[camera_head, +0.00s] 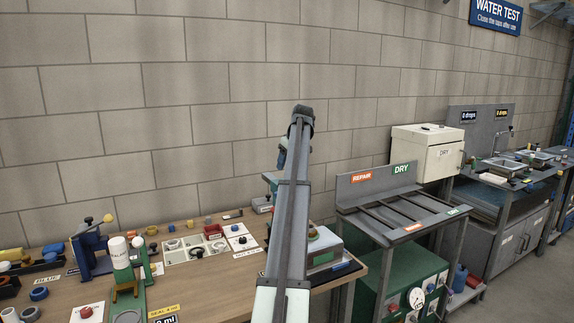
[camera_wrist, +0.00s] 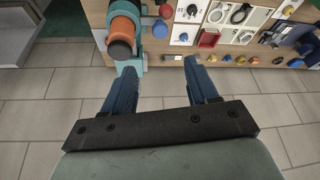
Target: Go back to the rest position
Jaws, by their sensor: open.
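My gripper (camera_wrist: 163,92) shows in the wrist view with its two blue fingers spread apart and nothing between them. It hangs above the tiled floor, near the edge of the workbench. In the head view my arm stretches up the middle of the picture in front of the block wall, and its gripper cannot be made out there.
The wooden workbench (camera_head: 213,285) holds a blue press (camera_head: 90,250), a white-and-green bottle stand and several small parts. To its right stand a REPAIR/DRY rack (camera_head: 390,207), a cream DRY box (camera_head: 427,150) and a sink (camera_head: 500,165). Floor tiles (camera_wrist: 40,112) are clear below my gripper.

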